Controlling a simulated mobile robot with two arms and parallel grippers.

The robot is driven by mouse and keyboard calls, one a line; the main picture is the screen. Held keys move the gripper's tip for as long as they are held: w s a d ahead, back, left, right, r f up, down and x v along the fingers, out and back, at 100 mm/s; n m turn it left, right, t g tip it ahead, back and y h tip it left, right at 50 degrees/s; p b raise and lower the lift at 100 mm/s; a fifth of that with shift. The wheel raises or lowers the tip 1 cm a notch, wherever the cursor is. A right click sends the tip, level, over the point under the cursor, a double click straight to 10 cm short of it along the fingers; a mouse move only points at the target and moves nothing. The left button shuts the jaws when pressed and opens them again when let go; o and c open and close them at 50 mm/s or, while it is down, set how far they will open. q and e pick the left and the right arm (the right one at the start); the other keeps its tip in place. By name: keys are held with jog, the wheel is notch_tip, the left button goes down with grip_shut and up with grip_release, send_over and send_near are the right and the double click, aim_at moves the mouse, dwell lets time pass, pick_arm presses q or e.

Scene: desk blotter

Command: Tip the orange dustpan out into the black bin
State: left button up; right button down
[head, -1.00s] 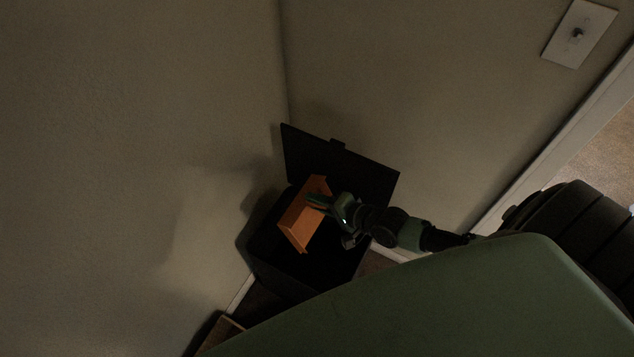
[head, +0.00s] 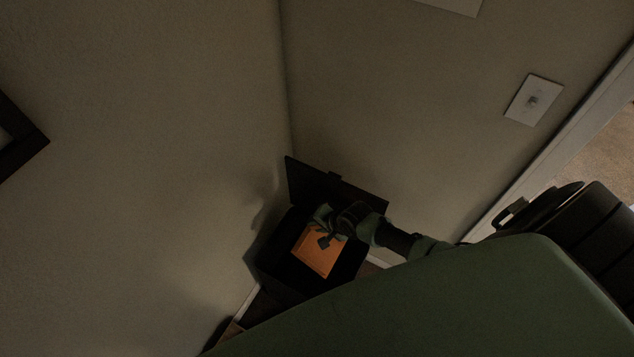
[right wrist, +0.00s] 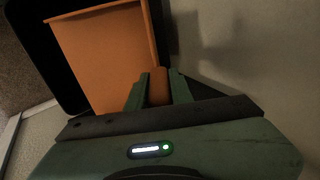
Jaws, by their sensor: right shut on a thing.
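The orange dustpan (head: 319,251) is over the open mouth of the black bin (head: 275,250) in the head view. My right gripper (head: 325,228) is shut on its handle. In the right wrist view the dustpan (right wrist: 105,55) fills the upper left, and its orange handle lies between the green fingers of my right gripper (right wrist: 158,88). The black bin (right wrist: 22,18) shows behind it. The bin's lid (head: 308,182) stands open at the back. No loose contents can be made out in the pan or the dark bin. My left gripper is not in view.
The bin stands in a corner between two beige walls (head: 200,130). A light switch plate (head: 534,100) is on the right wall, and a dark frame (head: 22,140) hangs on the left wall. My green body covers the lower right.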

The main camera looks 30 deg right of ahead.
jog(key=r+g+p, duration=0.1)
jog(key=r+g+h+p, duration=0.1)
jog(key=p, duration=0.1)
jog(key=shift+w+a+p, duration=0.15)
jog(key=shift+w+p, duration=0.05)
jog(key=shift+p, duration=0.1)
jog(key=shift+g+h, duration=0.5)
jog(key=shift+g, duration=0.4)
jog(key=shift+s+f+g+h, duration=0.15)
jog(key=shift+g+h, duration=0.45)
jog(key=shift+g, duration=0.3)
jog(key=shift+s+d, duration=0.1)
jog(key=shift+d, duration=0.1)
